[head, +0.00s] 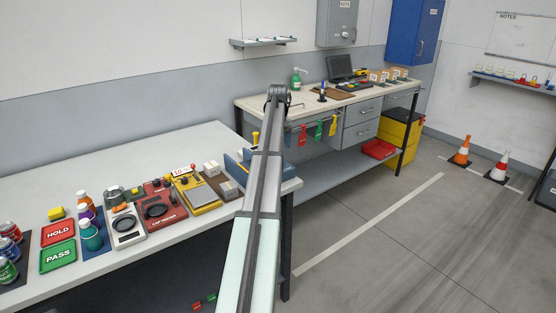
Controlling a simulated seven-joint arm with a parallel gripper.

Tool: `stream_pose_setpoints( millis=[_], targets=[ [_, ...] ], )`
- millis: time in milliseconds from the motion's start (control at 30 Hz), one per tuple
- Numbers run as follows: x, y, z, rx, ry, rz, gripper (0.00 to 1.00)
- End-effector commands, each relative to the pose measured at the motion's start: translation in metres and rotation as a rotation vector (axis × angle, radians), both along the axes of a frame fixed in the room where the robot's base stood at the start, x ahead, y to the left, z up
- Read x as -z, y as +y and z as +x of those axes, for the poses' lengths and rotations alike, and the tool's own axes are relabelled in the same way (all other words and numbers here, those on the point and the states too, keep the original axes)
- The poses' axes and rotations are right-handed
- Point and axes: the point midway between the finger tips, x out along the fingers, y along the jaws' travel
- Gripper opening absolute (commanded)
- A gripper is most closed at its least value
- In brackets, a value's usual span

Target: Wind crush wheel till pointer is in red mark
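A row of small bench testers stands on the near white bench. A red tester (161,208) has a round black wheel on its top face. A pale tester (125,224) to its left also has a dark round wheel or dial. A yellow device (195,190) with a grey plate is to the right of the red one. Which of these carries the crush wheel I cannot tell. A pointer and red mark are too small to make out. My arm reaches up the middle of the view, right of the testers; its gripper fingers cannot be made out.
Left of the testers are bottles (90,235), a red HOLD plate (58,232), a green PASS plate (58,256) and several cans (8,250). A blue holder (237,167) stands near the bench's right end, partly behind my arm. A second bench (330,104) stands behind.

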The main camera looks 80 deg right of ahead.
Motion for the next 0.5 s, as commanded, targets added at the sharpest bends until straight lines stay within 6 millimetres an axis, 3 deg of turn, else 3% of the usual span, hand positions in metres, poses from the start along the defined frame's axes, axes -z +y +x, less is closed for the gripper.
stream_pose_setpoints(
  millis=[200, 500],
  targets=[
    [0.038, 0.001, 0.0, 0.0, 0.0, 0.001, 0.76],
    [0.065, 0.0, 0.0, 0.001, 0.0, 0.0, 0.76]
  ],
)
